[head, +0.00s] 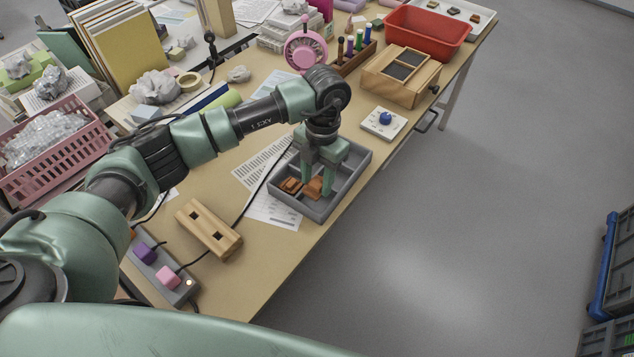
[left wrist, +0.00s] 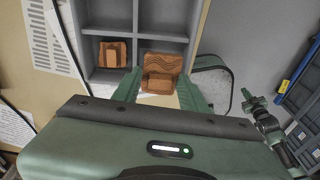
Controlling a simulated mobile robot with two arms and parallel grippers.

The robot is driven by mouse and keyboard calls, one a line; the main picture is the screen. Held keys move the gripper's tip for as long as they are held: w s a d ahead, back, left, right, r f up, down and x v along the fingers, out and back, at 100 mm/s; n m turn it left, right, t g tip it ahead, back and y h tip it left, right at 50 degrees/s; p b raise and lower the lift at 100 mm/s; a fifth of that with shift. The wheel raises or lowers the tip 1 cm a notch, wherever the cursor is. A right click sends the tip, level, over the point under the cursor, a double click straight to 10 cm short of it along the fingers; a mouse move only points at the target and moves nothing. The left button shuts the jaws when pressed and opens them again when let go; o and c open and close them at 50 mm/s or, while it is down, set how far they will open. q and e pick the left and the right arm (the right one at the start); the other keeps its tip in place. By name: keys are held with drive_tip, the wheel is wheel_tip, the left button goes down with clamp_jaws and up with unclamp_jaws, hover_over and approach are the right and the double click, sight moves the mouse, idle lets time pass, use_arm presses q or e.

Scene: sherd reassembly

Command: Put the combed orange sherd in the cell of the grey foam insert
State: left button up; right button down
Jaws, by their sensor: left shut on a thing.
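The grey foam insert (head: 343,190) lies on the table near its front edge. It is split into cells by walls, which also show in the left wrist view (left wrist: 137,30). My left gripper (head: 317,190) points down into the insert and is shut on the combed orange sherd (head: 314,186). In the left wrist view the sherd (left wrist: 162,64) shows wavy combed lines between the fingertips. I cannot tell whether it touches the cell floor. Another orange-brown sherd (head: 290,185) lies in the cell beside it, to the left. My right arm's end (left wrist: 256,105) shows small in the left wrist view.
A wooden block with square holes (head: 209,229) and a power strip (head: 160,270) lie to the left. A white plate with a blue knob (head: 384,121) and a wooden box (head: 401,77) stand to the right. A dark cable (head: 262,184) runs beside the insert. Printed sheets lie behind it.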

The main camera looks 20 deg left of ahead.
use_arm(q)
wheel_tip(320, 180, down, 2)
drive_tip(key=shift+f, duration=0.15)
